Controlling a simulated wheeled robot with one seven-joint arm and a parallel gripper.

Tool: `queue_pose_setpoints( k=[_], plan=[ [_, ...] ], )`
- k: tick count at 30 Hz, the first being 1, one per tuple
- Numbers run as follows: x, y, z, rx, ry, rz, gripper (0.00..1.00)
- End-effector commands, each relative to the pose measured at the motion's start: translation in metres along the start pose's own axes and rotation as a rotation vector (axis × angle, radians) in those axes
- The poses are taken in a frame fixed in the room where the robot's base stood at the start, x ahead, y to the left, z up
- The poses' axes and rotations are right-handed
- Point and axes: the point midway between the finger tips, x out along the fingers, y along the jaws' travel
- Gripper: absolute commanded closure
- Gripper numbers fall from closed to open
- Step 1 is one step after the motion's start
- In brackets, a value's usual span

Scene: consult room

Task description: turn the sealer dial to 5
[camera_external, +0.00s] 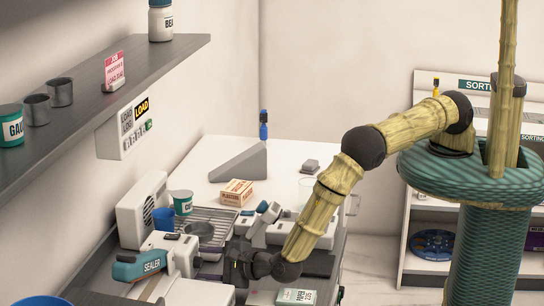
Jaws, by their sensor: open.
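The sealer (148,266) stands at the lower left, a white machine with a teal handle marked SEALER. My gripper (228,263) is dark and points left, low over the counter, just right of the sealer. It is open, and nothing shows between its fingers. Whether it touches the sealer or is around the dial I cannot tell.
A wire rack (205,222) with a dark bowl, a blue cup (163,219) and a teal-labelled tin (182,202) stand behind my gripper. A plasters box (237,192) and grey wedge (239,164) are farther back. A grey shelf (100,88) overhangs the left.

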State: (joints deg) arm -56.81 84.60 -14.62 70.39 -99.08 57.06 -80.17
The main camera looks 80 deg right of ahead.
Motion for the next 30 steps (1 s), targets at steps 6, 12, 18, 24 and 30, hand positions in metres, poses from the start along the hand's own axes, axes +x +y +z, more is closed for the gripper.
queue_pose_setpoints(
  k=[6,12,18,24,30],
  plan=[
    [-0.0002,-0.0002,0.0,0.0,0.0,0.0,0.78],
    [-0.0004,-0.0001,0.0001,0.001,0.0,0.0,0.97],
    [-0.0004,-0.0002,-0.0001,0.018,-0.001,0.005,0.97],
    [-0.0003,-0.0007,-0.0002,0.078,-0.004,0.025,0.97],
    [-0.0006,-0.0008,-0.001,0.192,-0.011,0.063,0.97]
  ],
)
